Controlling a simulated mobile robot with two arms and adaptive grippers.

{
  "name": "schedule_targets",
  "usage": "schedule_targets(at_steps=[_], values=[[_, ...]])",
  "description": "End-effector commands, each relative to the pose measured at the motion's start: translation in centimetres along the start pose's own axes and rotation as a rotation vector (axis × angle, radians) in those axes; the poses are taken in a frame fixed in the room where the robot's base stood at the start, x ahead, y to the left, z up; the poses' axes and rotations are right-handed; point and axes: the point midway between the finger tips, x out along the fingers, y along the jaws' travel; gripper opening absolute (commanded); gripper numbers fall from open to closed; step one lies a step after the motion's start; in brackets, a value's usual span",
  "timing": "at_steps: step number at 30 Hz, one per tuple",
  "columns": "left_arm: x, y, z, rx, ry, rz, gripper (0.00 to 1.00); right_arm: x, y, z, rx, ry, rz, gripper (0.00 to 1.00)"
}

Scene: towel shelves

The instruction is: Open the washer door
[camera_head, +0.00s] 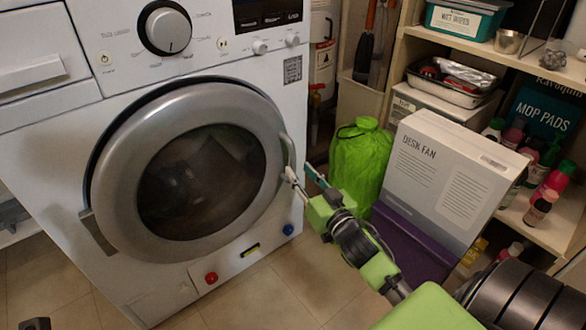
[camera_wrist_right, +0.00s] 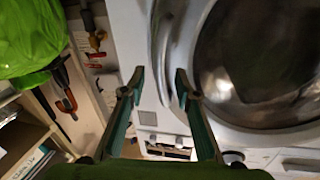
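The white washer (camera_head: 235,65) stands at left in the head view. Its round door (camera_head: 128,160) has a grey ring and dark glass, and looks shut against the front. The door handle (camera_head: 289,153) is a grey curved grip on the ring's right edge. My right gripper (camera_head: 299,181) is just beside the handle's lower end. In the right wrist view, my right gripper's fingers (camera_wrist_right: 160,74) are apart. The handle (camera_wrist_right: 164,40) shows just beyond and between the tips; I cannot tell whether they touch it.
A bright green bag (camera_head: 358,160) and a desk fan box (camera_head: 440,180) stand close behind my right arm. Shelves (camera_head: 555,225) with bottles are at the right. Tiled floor (camera_head: 255,300) is clear before the washer. An unclear dark piece (camera_head: 35,324) shows at bottom left.

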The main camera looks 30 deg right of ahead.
Motion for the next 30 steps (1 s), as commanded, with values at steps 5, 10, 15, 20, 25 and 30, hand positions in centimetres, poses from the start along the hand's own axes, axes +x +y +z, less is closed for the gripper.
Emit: schedule_targets(at_steps=[5,10,15,20,25,30], values=[[0.4,0.0,0.1,0.005,0.036,0.013,0.4,3.1,0.0,0.2,-0.001,0.001,0.0,0.29],[0.8,0.1,0.1,0.007,0.05,0.019,0.4,4.5,0.0,0.1,0.0,0.0,0.0,0.29],[0.9,0.1,0.2,0.007,0.053,0.021,0.4,4.9,0.0,0.1,0.0,-0.002,0.001,0.29],[1.0,0.1,0.2,0.007,0.053,0.021,0.4,4.9,0.0,0.1,0.0,-0.002,0.001,0.29],[1.0,0.1,0.1,0.007,0.054,0.021,0.4,4.9,0.0,0.1,0.001,-0.002,0.0,0.0],[1.0,0.1,0.1,0.007,0.054,0.021,0.4,4.9,0.0,0.1,0.002,-0.002,0.001,0.0]])
